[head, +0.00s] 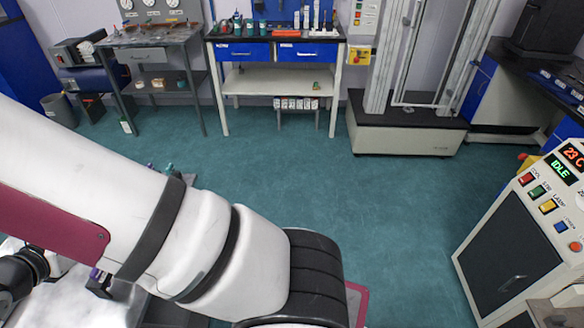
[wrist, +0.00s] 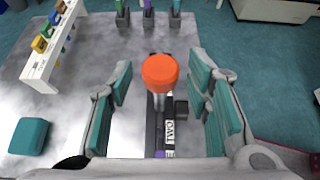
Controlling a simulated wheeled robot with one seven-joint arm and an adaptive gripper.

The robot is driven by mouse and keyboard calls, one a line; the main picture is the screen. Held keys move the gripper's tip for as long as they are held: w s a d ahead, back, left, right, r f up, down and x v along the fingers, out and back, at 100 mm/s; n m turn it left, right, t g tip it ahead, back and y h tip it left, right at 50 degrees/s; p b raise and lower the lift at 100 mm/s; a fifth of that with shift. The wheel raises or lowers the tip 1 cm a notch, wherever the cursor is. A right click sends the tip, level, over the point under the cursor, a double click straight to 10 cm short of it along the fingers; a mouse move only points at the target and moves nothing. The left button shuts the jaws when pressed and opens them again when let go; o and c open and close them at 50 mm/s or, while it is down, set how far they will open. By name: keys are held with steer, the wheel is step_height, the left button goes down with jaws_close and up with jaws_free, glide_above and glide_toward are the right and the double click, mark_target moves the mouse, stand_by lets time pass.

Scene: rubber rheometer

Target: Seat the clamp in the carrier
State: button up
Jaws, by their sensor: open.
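My gripper (wrist: 162,80) is open in the wrist view, with teal pads on both sides. A round orange-red knob (wrist: 160,72) on a pale stem shows between the fingers, with gaps on both sides. Below it is a dark narrow fixture (wrist: 167,109) with a white lettered label. I cannot tell which part is the clamp and which the carrier, nor whether the knob's stem is seated. Several dark grey holders with green, purple and teal tops, the purple one (wrist: 148,16) in the middle, stand at the far edge. In the head view my arm hides the gripper.
A white rack (wrist: 50,62) with coloured pieces and a teal block (wrist: 29,136) stand at left on the grey worktop (wrist: 100,60). A control cabinet (head: 515,250) showing 23 C and IDLE stands at right. Open green floor (head: 390,210) lies between it and the back benches.

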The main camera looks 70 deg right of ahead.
jaws_close()
steer(key=shift+r+p, duration=1.35)
steer(key=shift+r, duration=1.7)
